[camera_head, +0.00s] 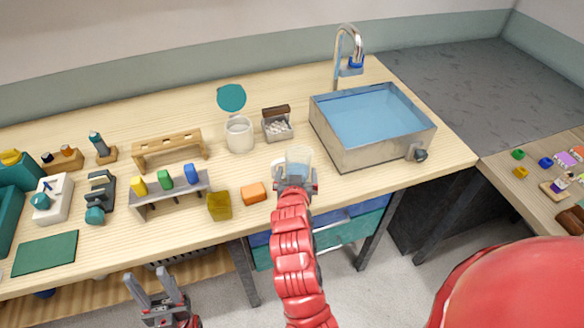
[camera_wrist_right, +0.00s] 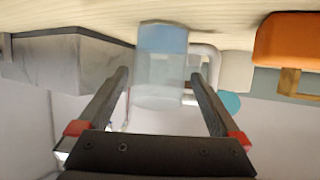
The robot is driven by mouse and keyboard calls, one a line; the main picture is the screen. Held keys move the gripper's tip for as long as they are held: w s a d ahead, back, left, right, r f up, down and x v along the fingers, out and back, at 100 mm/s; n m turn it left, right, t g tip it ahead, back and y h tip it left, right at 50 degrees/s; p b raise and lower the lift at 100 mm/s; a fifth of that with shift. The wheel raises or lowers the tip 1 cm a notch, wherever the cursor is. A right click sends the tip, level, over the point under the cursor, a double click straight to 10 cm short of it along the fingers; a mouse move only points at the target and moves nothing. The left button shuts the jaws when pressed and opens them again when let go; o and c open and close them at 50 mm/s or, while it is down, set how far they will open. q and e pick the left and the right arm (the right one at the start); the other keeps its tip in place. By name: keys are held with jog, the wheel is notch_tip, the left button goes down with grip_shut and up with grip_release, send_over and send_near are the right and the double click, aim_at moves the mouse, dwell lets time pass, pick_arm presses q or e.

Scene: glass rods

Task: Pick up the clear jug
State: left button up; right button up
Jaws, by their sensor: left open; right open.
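The clear jug (camera_head: 299,158) stands near the table's front edge, left of the sink. It is see-through with a bluish band, and its pale handle points left in the head view. In the right wrist view the jug (camera_wrist_right: 160,68) appears between the two fingers, its handle beside one fingertip. My right gripper (camera_head: 297,181) is open at the jug's near side; I cannot tell whether the fingers touch it. My left gripper (camera_head: 157,284) is open and empty, in front of the table's edge.
The sink (camera_head: 372,151) stands right of the jug. An orange block (camera_head: 254,193) and an olive block (camera_head: 219,206) lie to the left; the orange block (camera_wrist_right: 288,40) also shows in the wrist view. A white pot (camera_head: 240,135) and a small box (camera_head: 278,128) stand behind.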

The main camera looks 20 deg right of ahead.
aim_at(297, 172)
jog(key=p+x, duration=0.1)
jog(key=x, duration=0.2)
jog(key=shift+w+d, duration=0.1)
jog(key=shift+w, duration=0.05)
jog(key=shift+w+d+f, duration=0.1)
jog(key=shift+w+f, duration=0.25)
jog(key=c, duration=1.3)
